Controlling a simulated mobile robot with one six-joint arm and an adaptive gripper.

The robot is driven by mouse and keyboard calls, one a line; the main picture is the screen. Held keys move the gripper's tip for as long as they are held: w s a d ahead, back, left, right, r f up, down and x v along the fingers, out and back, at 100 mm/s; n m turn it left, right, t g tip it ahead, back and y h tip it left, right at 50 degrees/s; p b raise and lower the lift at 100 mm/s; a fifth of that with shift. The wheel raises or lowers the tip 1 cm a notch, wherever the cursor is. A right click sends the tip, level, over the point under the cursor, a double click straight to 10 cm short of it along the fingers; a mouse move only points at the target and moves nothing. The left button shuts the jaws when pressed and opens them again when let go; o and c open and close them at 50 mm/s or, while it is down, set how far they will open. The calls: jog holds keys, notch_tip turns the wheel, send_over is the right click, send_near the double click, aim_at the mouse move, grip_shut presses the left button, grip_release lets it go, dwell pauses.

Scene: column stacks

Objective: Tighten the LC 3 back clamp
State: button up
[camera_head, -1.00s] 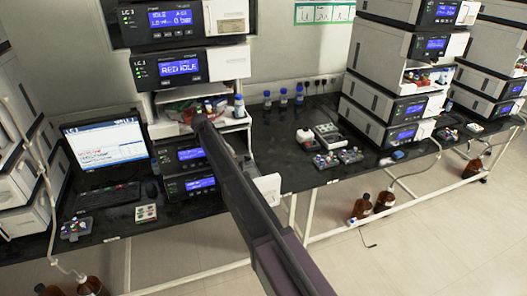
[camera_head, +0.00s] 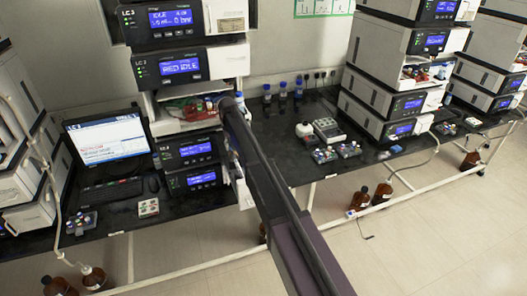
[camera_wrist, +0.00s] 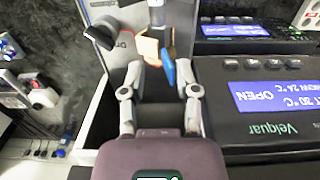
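The LC 3 stack's open column compartment (camera_head: 165,116) shows in the head view, with red and green parts inside. My arm reaches toward its right side, and my gripper's fingers are not visible there. In the wrist view, my gripper (camera_wrist: 160,66) is open, its two fingers apart. A blue piece (camera_wrist: 168,68) and a beige piece (camera_wrist: 149,48) show between and beyond the fingertips; the blue one is close to the right finger. I cannot tell which part is the back clamp, nor whether a finger touches it.
The module with an upside-down OPEN display (camera_wrist: 265,97) is close on the right in the wrist view. A dark knob-like part (camera_wrist: 98,34) stands at upper left. Bottles (camera_head: 283,90) and a second stack (camera_head: 385,100) stand right of my arm in the head view.

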notch_tip(320, 180, up, 13)
jog(key=p, duration=1.3)
jog(key=shift+m+y, duration=0.6)
jog(key=shift+y, duration=0.1)
jog(key=s+d, duration=0.4)
jog(key=s, duration=0.3)
jog(key=s+d, duration=0.4)
jog(key=s, duration=0.4)
jog(key=s+d+b, duration=0.1)
jog(key=s+d, duration=0.3)
jog(key=s, duration=0.3)
jog(key=shift+s+f, duration=0.15)
jog(key=shift+f, duration=0.05)
jog(key=o, duration=0.3)
jog(key=shift+d+f, duration=0.1)
jog(key=s+d+f+m+b, duration=0.1)
jog(key=s+d+f+b, duration=0.4)
jog(key=s+f+b, duration=0.3)
jog(key=s+d+f+m+h+b, duration=0.1)
jog(key=s+d+f+b, duration=0.5)
jog(key=s+f+b, duration=0.2)
jog(key=shift+s+d+f+b, duration=0.3)
jog(key=shift+s+b, duration=0.1)
jog(key=shift+s, duration=0.55)
